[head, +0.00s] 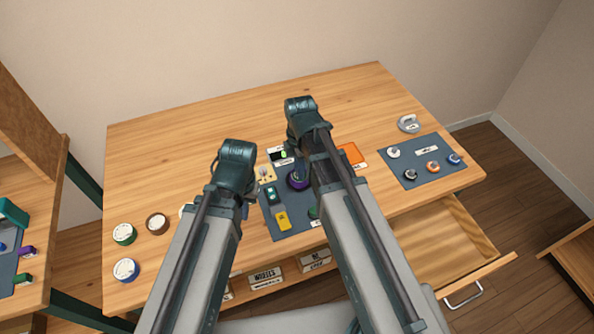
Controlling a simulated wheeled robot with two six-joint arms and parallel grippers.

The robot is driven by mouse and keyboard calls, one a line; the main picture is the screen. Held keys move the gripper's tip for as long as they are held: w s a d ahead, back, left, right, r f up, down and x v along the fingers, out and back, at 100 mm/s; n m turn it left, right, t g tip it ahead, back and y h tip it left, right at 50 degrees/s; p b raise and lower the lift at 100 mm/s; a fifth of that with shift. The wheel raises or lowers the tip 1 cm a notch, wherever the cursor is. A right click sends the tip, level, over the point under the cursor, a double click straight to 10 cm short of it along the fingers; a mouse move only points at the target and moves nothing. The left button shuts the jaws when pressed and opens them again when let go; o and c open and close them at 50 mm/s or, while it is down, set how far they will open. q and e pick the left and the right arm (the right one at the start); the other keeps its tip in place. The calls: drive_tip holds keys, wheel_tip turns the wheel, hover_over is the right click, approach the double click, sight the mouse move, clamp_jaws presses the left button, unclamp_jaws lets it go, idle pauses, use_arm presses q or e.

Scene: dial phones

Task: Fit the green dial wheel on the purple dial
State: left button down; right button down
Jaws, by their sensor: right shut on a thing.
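A dark round dial with a purple rim (297,181) is on the grey mat in the middle of the table, close to the left side of my right arm. A green-rimmed disc with a white face (124,234) lies at the left end of the table. A small green piece (313,212) shows beside my right arm, too covered to identify. My left arm reaches over the table, left of the mat. My right arm reaches over the mat. The fingers of both grippers are hidden by my arms, so anything held is hidden too.
Blue (126,270) and brown (157,222) discs lie near the green one. The grey central mat (290,235) bears a yellow piece (283,220). An orange piece (351,154) is behind it. A right-hand mat (433,175) holds several small knobs. A drawer (450,245) stands open at the front right.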

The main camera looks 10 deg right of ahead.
use_arm(q)
drive_tip(key=shift+f+b, duration=0.25)
drive_tip(key=shift+b, duration=0.05)
use_arm(e)
drive_tip(key=shift+f, duration=0.3)
drive_tip(key=c, duration=0.8)
unclamp_jaws()
drive_tip(key=shift+r, duration=0.1)
wheel_tip(320, 180, up, 13)
drive_tip(key=p, duration=1.3)
use_arm(q)
wheel_tip(320, 180, up, 13)
drive_tip(key=shift+f, duration=0.2)
use_arm(e)
drive_tip(key=s+a+m+h, duration=0.1)
drive_tip(key=s+a+m, duration=0.4)
drive_tip(key=s+m, duration=0.7)
drive_tip(key=shift+f+m, duration=0.2)
drive_tip(key=shift+m, duration=2)
drive_tip(key=shift+a, duration=0.1)
